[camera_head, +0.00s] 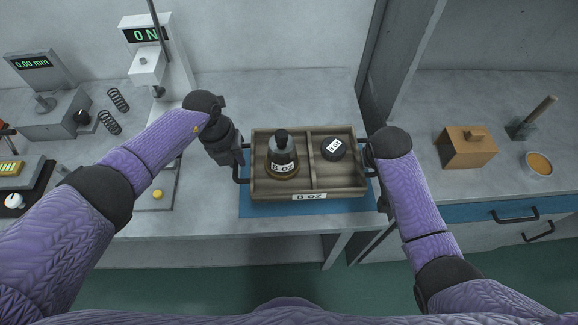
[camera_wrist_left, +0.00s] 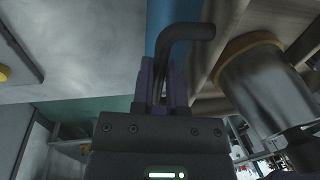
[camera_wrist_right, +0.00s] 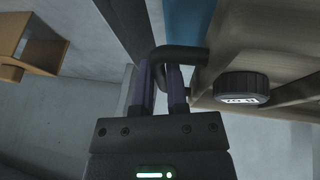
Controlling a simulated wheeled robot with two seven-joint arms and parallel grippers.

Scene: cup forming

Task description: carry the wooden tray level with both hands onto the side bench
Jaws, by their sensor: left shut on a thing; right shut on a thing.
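The wooden tray (camera_head: 340,192) is in front of me over a blue mat (camera_head: 262,209) and looks about level. I cannot tell whether it touches the mat. Its left compartment holds a metal, bell-shaped piece with a black top (camera_head: 283,158), upright; its right compartment holds a black round piece (camera_head: 333,148) with a white label. My left gripper (camera_wrist_left: 162,85) is shut on the black left handle (camera_wrist_left: 185,33). My right gripper (camera_wrist_right: 163,85) is shut on the right handle (camera_wrist_right: 183,53); in the head view my arm mostly hides that handle. The side bench (camera_head: 425,110) is at the right.
A grey partition (camera_head: 397,60) stands between the two benches at the back. The side bench bears a wooden box (camera_head: 466,150), a bowl (camera_head: 538,165) and a dark holder with a wooden handle (camera_head: 522,128). Its front left top looks clear. A press (camera_head: 150,65) stands left.

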